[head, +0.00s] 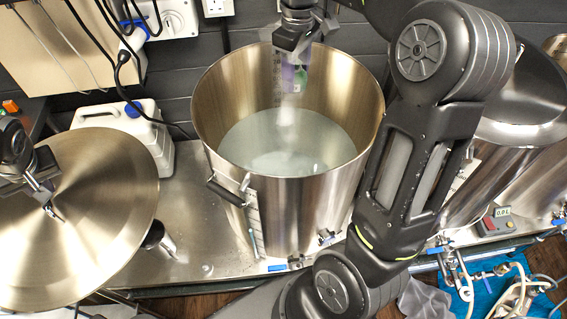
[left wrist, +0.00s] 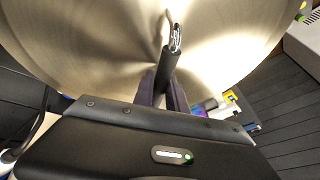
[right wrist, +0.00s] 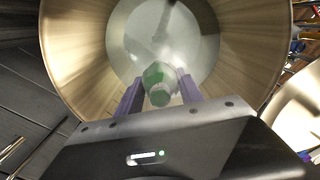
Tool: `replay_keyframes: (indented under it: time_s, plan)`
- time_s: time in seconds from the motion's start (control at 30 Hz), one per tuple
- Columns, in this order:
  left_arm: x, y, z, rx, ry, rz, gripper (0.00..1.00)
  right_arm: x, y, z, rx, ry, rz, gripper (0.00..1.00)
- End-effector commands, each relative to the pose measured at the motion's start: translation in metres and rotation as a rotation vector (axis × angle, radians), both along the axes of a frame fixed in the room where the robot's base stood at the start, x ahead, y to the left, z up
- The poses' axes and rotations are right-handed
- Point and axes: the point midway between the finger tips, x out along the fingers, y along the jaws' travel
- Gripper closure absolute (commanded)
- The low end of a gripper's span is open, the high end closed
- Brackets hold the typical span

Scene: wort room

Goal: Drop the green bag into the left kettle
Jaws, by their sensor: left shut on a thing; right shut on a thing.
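The left kettle (head: 290,215) is a tall open steel pot with cloudy liquid inside; its interior wall (right wrist: 85,60) fills much of the right wrist view. My right gripper (head: 293,72) points down inside the mouth of this kettle, above the liquid. It is shut on the green bag (right wrist: 158,82), a small green and whitish bundle between its purple fingers. In the head view the bag is mostly hidden. My left gripper (head: 45,195) is shut on the dark handle (left wrist: 165,72) of a round steel lid (head: 100,235), left of the kettle.
A second kettle (head: 485,185) with its lid on stands at the right. A white jug (head: 150,140) with a blue cap stands behind the held lid. A red and grey device (head: 497,221) reads 0.0. Sockets and cables line the back wall.

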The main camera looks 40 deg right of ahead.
Motion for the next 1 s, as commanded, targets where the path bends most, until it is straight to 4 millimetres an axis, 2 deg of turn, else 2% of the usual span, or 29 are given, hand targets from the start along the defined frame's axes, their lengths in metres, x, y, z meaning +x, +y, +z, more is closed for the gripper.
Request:
replay_keyframes:
  time_s: [0.13, 0.4, 0.83, 0.87, 1.0]
  plan:
    - [0.001, 0.0, 0.002, -0.001, -0.005, 0.0, 1.0, -0.001, 0.0, -0.015, 0.0, 0.002, -0.001, 0.96]
    - [0.001, 0.0, -0.011, -0.001, -0.005, 0.0, 1.0, -0.001, 0.0, -0.04, 0.0, 0.0, -0.001, 0.96]
    - [0.001, 0.0, -0.013, -0.001, -0.005, 0.0, 1.0, 0.0, 0.0, -0.045, 0.0, 0.0, -0.001, 0.96]
    - [0.001, 0.0, -0.013, -0.001, -0.005, 0.0, 1.0, 0.0, 0.0, -0.045, 0.0, 0.0, -0.001, 0.53]
    - [0.001, 0.0, -0.013, -0.001, -0.005, 0.0, 1.0, 0.0, 0.0, -0.045, 0.0, 0.0, 0.0, 0.42]
